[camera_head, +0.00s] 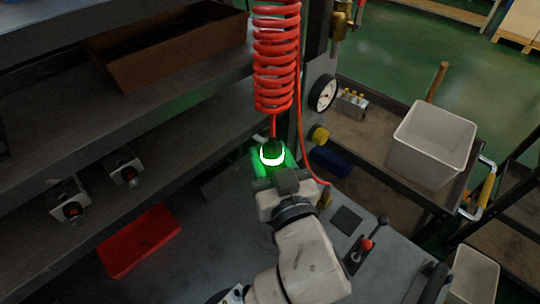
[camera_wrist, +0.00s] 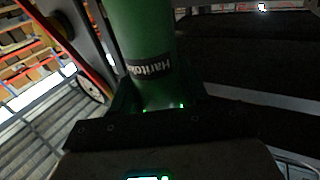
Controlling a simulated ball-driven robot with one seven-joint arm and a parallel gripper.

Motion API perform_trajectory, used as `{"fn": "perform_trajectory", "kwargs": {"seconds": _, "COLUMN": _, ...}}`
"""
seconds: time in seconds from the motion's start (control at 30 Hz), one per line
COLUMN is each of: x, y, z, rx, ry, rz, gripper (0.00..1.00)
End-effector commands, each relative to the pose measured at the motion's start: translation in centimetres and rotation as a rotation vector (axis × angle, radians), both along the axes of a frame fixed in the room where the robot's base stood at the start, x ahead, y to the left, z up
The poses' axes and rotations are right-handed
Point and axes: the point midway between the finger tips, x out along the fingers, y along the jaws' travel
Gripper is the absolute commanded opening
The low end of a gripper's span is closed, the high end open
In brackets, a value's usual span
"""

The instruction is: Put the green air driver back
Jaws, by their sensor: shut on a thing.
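The green air driver (camera_head: 263,165) is upright or nearly so beneath a red coiled hose (camera_head: 276,60), and a bright white and green glow surrounds its top. In the wrist view it is a green cylinder (camera_wrist: 145,35) with a dark band of lettering, standing up from my jaws. My gripper (camera_head: 281,176) is shut on the driver. The gripper also shows in the wrist view as a dark bar (camera_wrist: 160,125) across the driver's lower part. The driver's lower end is hidden by my gripper and wrist. I cannot tell whether it touches any holder.
A round gauge (camera_head: 323,93) and a yellow knob (camera_head: 320,135) sit close right of the driver. A red tray (camera_head: 139,241) lies on the bench at left. Valve blocks (camera_head: 125,168) stand on the left shelf. A white bin (camera_head: 433,145) is at right.

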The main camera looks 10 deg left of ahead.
Motion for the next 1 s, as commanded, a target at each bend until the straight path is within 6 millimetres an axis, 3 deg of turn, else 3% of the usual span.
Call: {"fn": "perform_trajectory", "kwargs": {"seconds": 1.0, "x": 0.0, "y": 0.0, "z": -2.3, "rx": -0.002, "ry": 0.0, "rz": 0.0, "gripper": 0.0}}
